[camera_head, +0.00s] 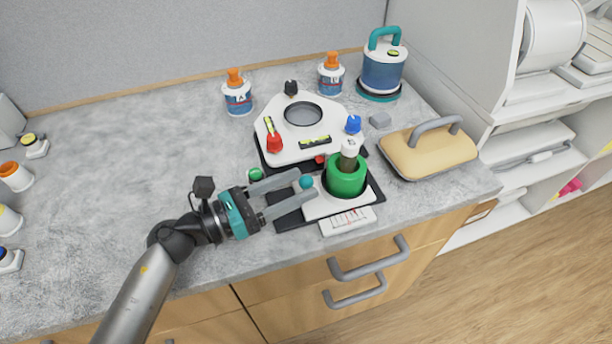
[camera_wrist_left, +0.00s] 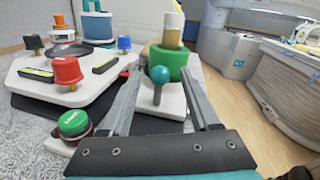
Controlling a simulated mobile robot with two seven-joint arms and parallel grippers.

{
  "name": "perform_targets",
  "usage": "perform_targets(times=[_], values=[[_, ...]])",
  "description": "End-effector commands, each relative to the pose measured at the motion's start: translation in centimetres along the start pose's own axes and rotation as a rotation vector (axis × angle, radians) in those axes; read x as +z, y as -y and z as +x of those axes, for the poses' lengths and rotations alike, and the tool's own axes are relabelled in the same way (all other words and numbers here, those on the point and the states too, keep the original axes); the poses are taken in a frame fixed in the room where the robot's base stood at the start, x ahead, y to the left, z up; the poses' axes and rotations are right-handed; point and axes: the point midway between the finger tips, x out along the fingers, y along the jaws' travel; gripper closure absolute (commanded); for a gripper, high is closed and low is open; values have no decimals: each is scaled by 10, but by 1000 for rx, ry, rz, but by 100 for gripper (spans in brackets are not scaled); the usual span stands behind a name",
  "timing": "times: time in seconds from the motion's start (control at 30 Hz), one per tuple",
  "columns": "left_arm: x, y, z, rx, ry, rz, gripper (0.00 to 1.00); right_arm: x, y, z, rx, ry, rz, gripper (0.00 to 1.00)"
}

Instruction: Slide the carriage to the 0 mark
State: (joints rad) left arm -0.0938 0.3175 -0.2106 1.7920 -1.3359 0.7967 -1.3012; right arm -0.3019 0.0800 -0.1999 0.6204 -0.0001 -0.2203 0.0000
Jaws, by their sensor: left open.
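The carriage (camera_head: 340,203) is a white block on a dark base, with a green ring (camera_head: 345,178) around a brown, white-capped tube. A teal ball knob (camera_head: 306,181) on a stem stands at its left side. It also shows in the left wrist view (camera_wrist_left: 159,75). A white scale plate (camera_head: 348,221) with red and dark marks lies along the carriage's front; its numbers are too small to read. My left gripper (camera_head: 312,185) is open, its fingers on either side of the knob and its stem. I cannot tell whether either finger touches them. My right gripper is not in view.
A white device (camera_head: 290,150) with red, blue and black knobs sits behind the carriage. A green button (camera_head: 256,174) is close to my left gripper. A yellow-topped handled block (camera_head: 425,155) stands at right. Bottles and a blue canister (camera_head: 384,72) stand behind. The counter at left is mostly clear.

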Motion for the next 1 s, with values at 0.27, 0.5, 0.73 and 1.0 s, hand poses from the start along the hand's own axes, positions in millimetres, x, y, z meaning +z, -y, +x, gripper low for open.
perform_targets(times=[0.27,0.5,0.73,1.0], values=[[0,0,25,1,1,0,38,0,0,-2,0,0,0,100],[0,0,26,1,0,-1,38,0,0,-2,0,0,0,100],[0,0,26,1,0,0,59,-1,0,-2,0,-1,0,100],[0,0,26,1,0,0,89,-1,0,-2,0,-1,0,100]])
